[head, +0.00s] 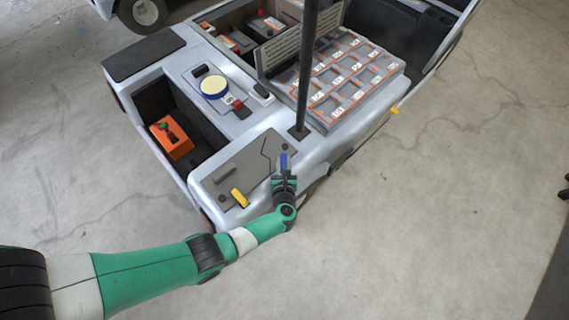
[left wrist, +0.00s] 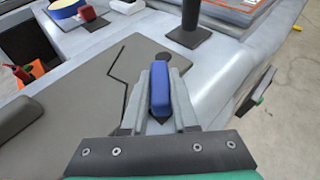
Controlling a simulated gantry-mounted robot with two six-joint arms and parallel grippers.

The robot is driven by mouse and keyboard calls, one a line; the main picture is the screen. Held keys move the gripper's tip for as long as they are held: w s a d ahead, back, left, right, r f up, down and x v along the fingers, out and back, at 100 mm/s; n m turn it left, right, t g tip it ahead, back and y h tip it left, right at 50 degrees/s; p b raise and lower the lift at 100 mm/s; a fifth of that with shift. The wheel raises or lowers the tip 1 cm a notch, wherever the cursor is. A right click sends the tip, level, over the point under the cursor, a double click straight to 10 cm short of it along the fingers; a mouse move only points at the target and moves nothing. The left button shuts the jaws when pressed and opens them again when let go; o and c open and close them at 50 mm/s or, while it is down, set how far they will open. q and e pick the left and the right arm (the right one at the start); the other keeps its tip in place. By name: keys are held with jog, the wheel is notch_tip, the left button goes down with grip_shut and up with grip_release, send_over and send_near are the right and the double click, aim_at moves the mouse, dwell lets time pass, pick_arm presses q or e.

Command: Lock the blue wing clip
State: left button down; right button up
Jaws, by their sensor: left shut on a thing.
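The blue wing clip (head: 284,162) is at the front right part of the cart's light grey body, beside a dark grey panel. My left gripper (head: 284,178) reaches it from below in the head view and is shut on it. In the left wrist view the blue wing clip (left wrist: 160,88) stands between the two grey fingers of my left gripper (left wrist: 160,100), pointing away from the wrist. The fingers hide its lower part and its base. I cannot tell whether it is locked. My right gripper is in neither view.
A yellow clip (head: 239,198) lies left of the gripper on the cart. A dark upright post (head: 304,75) rises behind the blue clip. Open floor lies to the right.

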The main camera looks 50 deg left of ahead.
pick_arm(q)
jog(key=n+g+y+b, duration=0.1)
jog(key=n+g+b, duration=0.1)
jog(key=b, duration=0.2)
jog(key=n+g+y+b, duration=0.1)
jog(key=n+g+b, duration=0.1)
jog(key=b, duration=0.2)
jog(key=f+n+g+y+b, duration=0.1)
jog(key=n+g+b, duration=0.1)
jog(key=b, duration=0.3)
jog(key=shift+s+a+n+g, duration=0.1)
jog(key=shift+s+n+g, duration=0.15)
jog(key=shift+n+g, duration=0.25)
jog(key=shift+r+g, duration=0.2)
jog(key=shift+g, duration=0.1)
jog(key=shift+s+r+n+g, duration=0.1)
jog(key=shift+n+g, duration=0.5)
jog(key=shift+r, duration=0.1)
jog(key=shift+n+g, duration=0.3)
jog(key=c, duration=0.7)
grip_release()
jog(key=shift+r, duration=0.1)
jog(key=shift+r, duration=0.1)
